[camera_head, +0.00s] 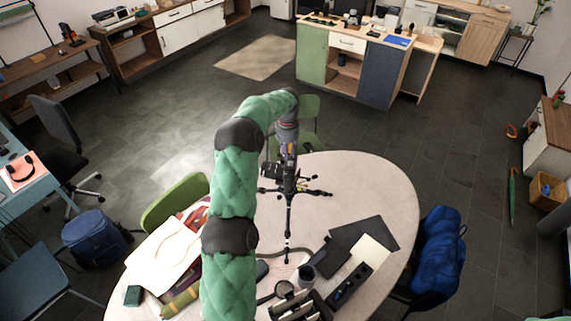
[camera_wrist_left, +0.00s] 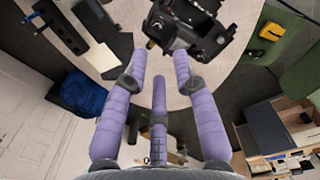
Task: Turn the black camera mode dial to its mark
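The black camera (camera_head: 271,171) sits on a black tripod (camera_head: 289,215) on the round pale table (camera_head: 372,190). In the left wrist view the camera (camera_wrist_left: 190,25) is at the top centre, just beyond my fingertips. Whether a fingertip touches the camera is unclear. My right gripper is not in view.
The tabletop right of the tripod is clear.

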